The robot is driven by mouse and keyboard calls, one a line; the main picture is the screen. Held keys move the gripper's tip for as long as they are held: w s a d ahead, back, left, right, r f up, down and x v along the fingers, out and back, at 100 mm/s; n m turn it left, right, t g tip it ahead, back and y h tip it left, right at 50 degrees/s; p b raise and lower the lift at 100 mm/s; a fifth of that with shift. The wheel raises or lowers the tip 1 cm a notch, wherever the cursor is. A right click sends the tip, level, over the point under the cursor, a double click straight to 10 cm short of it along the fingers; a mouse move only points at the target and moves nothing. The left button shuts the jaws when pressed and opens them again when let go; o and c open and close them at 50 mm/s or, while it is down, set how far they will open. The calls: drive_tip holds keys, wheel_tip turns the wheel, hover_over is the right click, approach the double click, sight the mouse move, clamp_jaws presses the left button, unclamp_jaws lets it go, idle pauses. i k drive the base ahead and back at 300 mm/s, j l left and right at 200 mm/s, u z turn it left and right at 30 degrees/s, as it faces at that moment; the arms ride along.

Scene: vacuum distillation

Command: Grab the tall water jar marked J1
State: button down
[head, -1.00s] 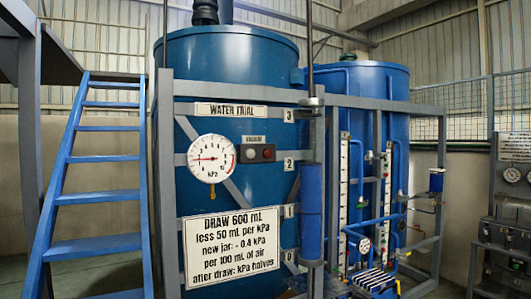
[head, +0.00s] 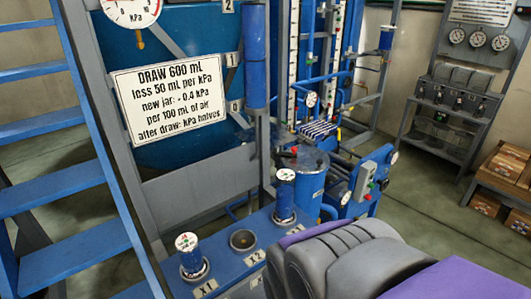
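The marks on the tops are too small to read, and I cannot make out J1 anywhere. My gripper's fingers do not show. Purple and dark grey parts of my own body cover the lower right and hide part of the bench.
A blue ladder (head: 50,125) stands at the left. Behind the bench are the framed blue tank with a DRAW 600 mL sign (head: 170,90) and a long blue tube (head: 254,60). Cardboard boxes (head: 505,185) lie at the right. Green-grey floor (head: 435,200) is open there.

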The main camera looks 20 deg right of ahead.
sight(284, 178)
drive_tip(key=l+u, duration=0.2)
drive_tip(key=u, duration=0.2)
drive_tip(key=l+u, duration=0.2)
drive_tip(key=u, duration=0.15)
drive_tip(key=l+u, duration=0.15)
drive_tip(key=u, duration=0.25)
drive_tip(key=k+l+u, duration=0.1)
drive_tip(key=l, duration=0.3)
drive_tip(key=k+l+u, duration=0.1)
drive_tip(key=k+l, duration=0.15)
drive_tip(key=l, duration=0.2)
drive_tip(key=k+l+u, duration=0.1)
drive_tip(key=l, duration=0.25)
drive_tip(key=k+l+u, duration=0.1)
drive_tip(key=k+l, duration=0.2)
drive_tip(key=k+l+u, duration=0.1)
drive_tip(key=k+l, duration=0.15)
drive_tip(key=l, duration=0.2)
